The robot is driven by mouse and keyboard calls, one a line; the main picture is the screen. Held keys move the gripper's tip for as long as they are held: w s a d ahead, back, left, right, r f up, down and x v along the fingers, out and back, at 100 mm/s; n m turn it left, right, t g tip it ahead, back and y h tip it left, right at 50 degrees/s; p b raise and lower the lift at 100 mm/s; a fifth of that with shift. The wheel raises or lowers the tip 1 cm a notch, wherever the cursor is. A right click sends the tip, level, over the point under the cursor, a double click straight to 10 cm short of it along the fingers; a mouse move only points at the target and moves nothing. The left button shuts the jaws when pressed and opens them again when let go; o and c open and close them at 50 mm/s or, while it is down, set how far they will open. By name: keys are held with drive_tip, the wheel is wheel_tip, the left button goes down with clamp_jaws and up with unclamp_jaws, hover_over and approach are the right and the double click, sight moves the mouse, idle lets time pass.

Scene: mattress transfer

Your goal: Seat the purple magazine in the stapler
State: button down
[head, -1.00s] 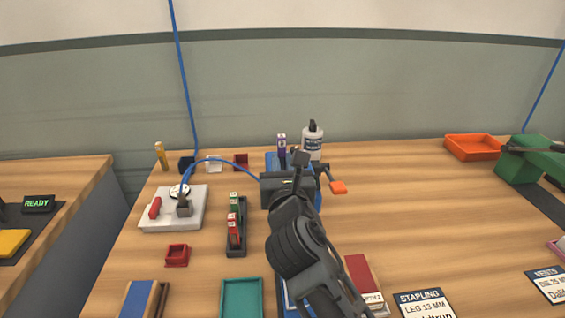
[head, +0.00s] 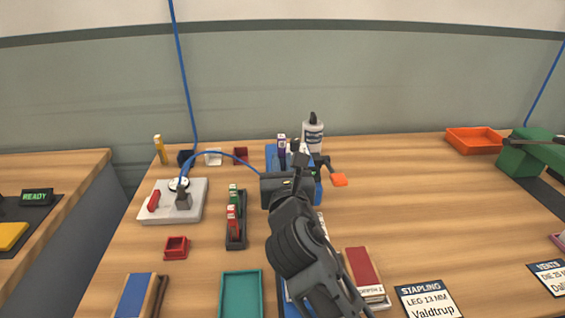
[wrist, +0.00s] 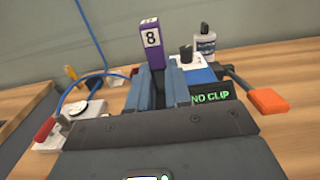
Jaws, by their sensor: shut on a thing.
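The purple magazine (wrist: 149,54) stands upright with a white label reading 8 in the wrist view. Its top also shows in the head view (head: 281,146). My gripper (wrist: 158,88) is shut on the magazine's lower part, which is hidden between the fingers. The blue stapler (head: 318,190) is mostly hidden behind my arm in the head view. In the wrist view its lit display (wrist: 210,97) reads NO CLIP, right of the fingers, and an orange-tipped lever (wrist: 266,101) sticks out to the right. I cannot tell whether the magazine touches the stapler.
A dark rack (head: 236,233) holds green and red magazines. A grey plate with a gauge (head: 172,202) stands to its left, with a blue hose rising from it. A white bottle (head: 312,137) stands behind the stapler.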

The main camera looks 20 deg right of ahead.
drive_tip(key=shift+f, duration=0.35)
drive_tip(key=c, duration=1)
unclamp_jaws()
drive_tip(key=shift+f, duration=0.1)
drive_tip(key=shift+b+v, duration=0.3)
drive_tip(key=shift+v, duration=3.55)
drive_tip(key=shift+s, duration=0.1)
